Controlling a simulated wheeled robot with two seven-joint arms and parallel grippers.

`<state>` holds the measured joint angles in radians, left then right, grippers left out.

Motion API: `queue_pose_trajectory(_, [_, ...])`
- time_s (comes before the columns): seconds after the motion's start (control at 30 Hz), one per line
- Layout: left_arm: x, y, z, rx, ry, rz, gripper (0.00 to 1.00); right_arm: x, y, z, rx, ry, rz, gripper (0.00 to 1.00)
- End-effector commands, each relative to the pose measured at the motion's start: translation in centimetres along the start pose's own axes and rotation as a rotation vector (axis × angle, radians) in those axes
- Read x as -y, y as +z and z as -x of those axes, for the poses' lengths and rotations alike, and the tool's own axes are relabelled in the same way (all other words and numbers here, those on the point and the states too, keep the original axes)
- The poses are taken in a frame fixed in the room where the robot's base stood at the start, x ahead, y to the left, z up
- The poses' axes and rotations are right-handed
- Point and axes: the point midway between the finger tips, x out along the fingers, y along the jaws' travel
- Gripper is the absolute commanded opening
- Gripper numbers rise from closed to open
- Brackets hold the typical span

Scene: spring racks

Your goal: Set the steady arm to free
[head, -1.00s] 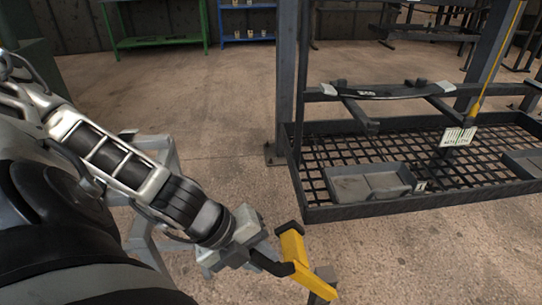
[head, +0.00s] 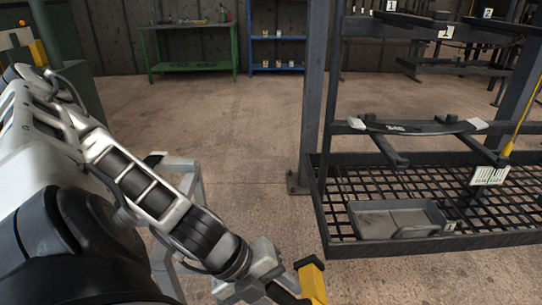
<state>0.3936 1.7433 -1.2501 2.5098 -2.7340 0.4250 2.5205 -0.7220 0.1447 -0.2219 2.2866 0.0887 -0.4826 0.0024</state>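No part is clearly recognisable as the steady arm. A thin yellow rod (head: 525,105) slants down at the right edge, beside the rack. Its upper end is cut off by the frame. My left gripper (head: 291,290) is low in the middle, partly cut off by the bottom edge. A bent yellow piece (head: 312,279) shows right at its tip. I cannot tell whether it is a finger or a separate thing, nor whether the gripper is open. My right gripper is out of view.
A dark rack with a mesh base (head: 345,245) stands at right, holding a grey tray (head: 395,217) and a leaf spring (head: 410,127) on two bars. A green bench (head: 190,68) and blue shelf (head: 277,37) stand at the back. The floor (head: 220,125) between is clear.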

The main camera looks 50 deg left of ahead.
Motion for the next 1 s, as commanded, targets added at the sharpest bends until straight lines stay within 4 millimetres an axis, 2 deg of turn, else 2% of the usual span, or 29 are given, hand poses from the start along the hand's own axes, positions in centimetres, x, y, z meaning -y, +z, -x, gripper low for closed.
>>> queue_pose_trajectory(0.17, [0.3, 0.0, 1.7, 0.003, 0.0, -0.002, 0.47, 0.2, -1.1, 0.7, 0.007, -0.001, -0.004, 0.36])
queue_pose_trajectory(0.57, [0.6, 0.1, 9.7, 0.006, -0.001, 0.003, 0.47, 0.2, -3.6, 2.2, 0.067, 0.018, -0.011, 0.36])
queue_pose_trajectory(0.73, [0.4, 0.0, 13.2, 0.005, 0.002, 0.003, 0.47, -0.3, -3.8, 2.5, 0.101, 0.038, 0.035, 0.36])
queue_pose_trajectory(0.9, [0.1, 0.0, 15.3, 0.002, 0.002, 0.003, 0.47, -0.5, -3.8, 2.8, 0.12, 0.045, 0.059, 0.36])
queue_pose_trajectory(1.0, [0.1, 0.0, 15.8, 0.001, 0.001, 0.002, 0.47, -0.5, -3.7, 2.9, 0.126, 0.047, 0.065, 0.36])
